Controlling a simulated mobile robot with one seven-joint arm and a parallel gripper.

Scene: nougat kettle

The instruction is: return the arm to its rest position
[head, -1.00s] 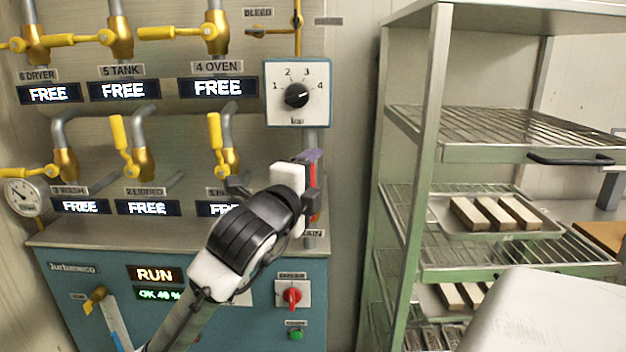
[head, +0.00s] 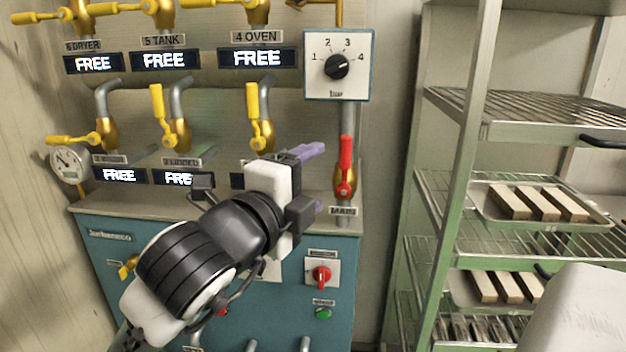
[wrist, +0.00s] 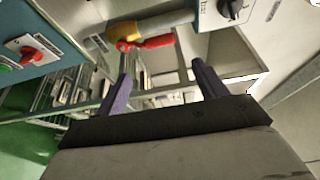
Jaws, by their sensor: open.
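My gripper (head: 314,180) is open, with its two purple fingers apart and nothing between them. In the head view it is in front of the kettle panel, just left of the red-handled main valve (head: 345,170). My arm reaches up to it from the lower left and hides part of the panel's lower row of displays. In the wrist view the fingers of my gripper (wrist: 163,80) point away from the camera, and the red valve handle (wrist: 150,43) shows beyond them, apart from them.
A panel with yellow-handled valves (head: 158,115) and a dial box (head: 338,65) stands behind my arm. A blue cabinet (head: 330,250) with a red switch (head: 321,275) is below. A green rack (head: 468,130) with trays of bars (head: 540,203) stands at the right.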

